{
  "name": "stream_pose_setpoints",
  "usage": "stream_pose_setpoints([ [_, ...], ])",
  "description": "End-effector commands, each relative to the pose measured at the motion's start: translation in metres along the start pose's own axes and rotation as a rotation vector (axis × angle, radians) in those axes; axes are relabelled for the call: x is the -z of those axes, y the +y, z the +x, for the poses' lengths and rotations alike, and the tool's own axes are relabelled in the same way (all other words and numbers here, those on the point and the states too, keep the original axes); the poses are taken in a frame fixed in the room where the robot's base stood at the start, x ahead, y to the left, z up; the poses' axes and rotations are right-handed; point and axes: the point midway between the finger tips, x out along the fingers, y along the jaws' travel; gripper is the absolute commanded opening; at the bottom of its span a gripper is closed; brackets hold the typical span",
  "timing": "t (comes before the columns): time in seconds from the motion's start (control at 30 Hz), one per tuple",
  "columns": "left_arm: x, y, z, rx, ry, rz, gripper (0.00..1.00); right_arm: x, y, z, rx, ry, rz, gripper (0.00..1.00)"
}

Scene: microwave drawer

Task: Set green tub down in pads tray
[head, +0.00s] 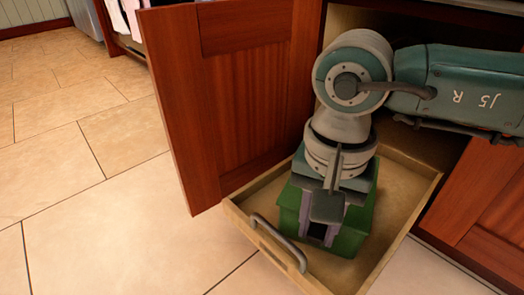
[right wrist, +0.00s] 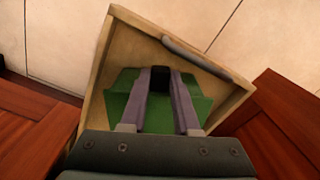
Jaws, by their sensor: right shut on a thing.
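The green tub (head: 356,222) is inside the outline of the open wooden pull-out tray (head: 408,190), the only tray in view. My right gripper (head: 318,234) points down over the tub and is shut on it. In the right wrist view, the two grey fingers (right wrist: 160,82) close around a dark part in the middle of the green tub (right wrist: 197,103). The tray (right wrist: 122,45) surrounds the tub there. I cannot tell whether the tub touches the tray floor. My gripper and wrist hide part of the tub. My left gripper is not in view.
An open red-brown cabinet door (head: 225,100) stands to the left of the tray. The tray has a grey bar handle (head: 280,243) on its front. Another cabinet front (head: 487,215) is at the right. Tiled floor (head: 90,200) at the left is clear.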

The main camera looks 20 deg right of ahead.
Motion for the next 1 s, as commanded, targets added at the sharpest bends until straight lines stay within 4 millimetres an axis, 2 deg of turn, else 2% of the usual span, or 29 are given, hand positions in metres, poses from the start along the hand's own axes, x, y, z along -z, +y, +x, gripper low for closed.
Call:
stream_pose_setpoints([
  [0.17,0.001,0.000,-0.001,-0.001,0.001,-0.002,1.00,0.001,0.000,0.001,0.000,0.002,0.000,0.00],
  [0.2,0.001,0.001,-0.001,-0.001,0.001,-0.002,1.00,0.000,0.000,0.002,-0.001,0.000,0.000,0.34],
  [0.43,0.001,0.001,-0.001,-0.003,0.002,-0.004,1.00,0.000,0.000,0.002,-0.001,0.000,0.000,0.59],
  [0.73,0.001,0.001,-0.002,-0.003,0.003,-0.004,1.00,0.000,0.000,-0.002,0.000,0.001,0.000,0.59],
  [0.87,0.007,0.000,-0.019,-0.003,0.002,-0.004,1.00,0.001,0.001,-0.023,-0.001,0.003,-0.001,0.59],
  [1.0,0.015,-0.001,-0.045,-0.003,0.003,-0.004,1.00,0.001,0.000,-0.055,0.000,0.003,-0.001,0.59],
])
